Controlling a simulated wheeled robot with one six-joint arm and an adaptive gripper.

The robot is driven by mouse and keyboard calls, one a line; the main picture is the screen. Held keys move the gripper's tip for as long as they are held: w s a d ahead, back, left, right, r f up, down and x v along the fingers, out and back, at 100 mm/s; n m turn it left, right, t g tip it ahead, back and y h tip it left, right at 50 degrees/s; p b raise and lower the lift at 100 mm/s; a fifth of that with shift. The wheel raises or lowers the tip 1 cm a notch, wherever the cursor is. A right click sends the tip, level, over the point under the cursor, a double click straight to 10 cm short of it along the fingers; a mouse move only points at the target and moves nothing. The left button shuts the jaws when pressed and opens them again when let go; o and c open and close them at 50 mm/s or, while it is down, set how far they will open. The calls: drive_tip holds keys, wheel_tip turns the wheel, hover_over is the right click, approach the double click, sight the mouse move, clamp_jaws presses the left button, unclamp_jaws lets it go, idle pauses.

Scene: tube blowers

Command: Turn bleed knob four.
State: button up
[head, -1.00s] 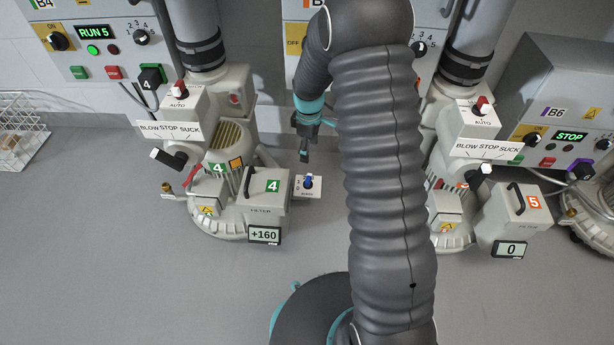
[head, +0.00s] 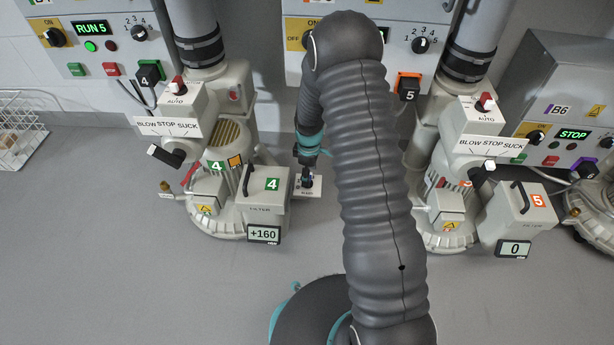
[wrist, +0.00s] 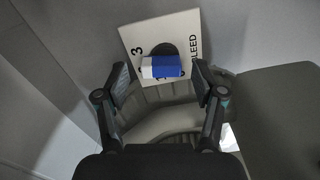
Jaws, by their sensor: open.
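The bleed knob (wrist: 163,67) is a blue-and-white bar on a dark round base in the wrist view. It sits on a white plate (wrist: 158,30) marked BLEED with numbers. My gripper (wrist: 159,74) is open, with one finger on each side of the knob and visible gaps between. I cannot tell how deep the fingers reach around it. In the head view my gripper (head: 307,180) is over the bleed plate (head: 316,191), beside the filter box (head: 266,190) with a green 4. There the gripper mostly hides the knob.
The display (head: 263,233) under filter 4 reads +160. Blower 4's control box (head: 100,55) shows RUN 5. Its BLOW STOP SUCK lever (head: 165,155) is at left. Blower 5's filter box (head: 517,215) stands right. The floor in front is clear.

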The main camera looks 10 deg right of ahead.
drive_tip(key=shift+f, duration=0.5)
drive_tip(key=c, duration=1.1)
drive_tip(key=shift+m, duration=0.8)
drive_tip(key=shift+c, duration=0.2)
drive_tip(key=o, duration=1.1)
drive_tip(key=shift+d, duration=0.1)
drive_tip(key=shift+o, duration=0.2)
drive_tip(key=shift+r, duration=0.15)
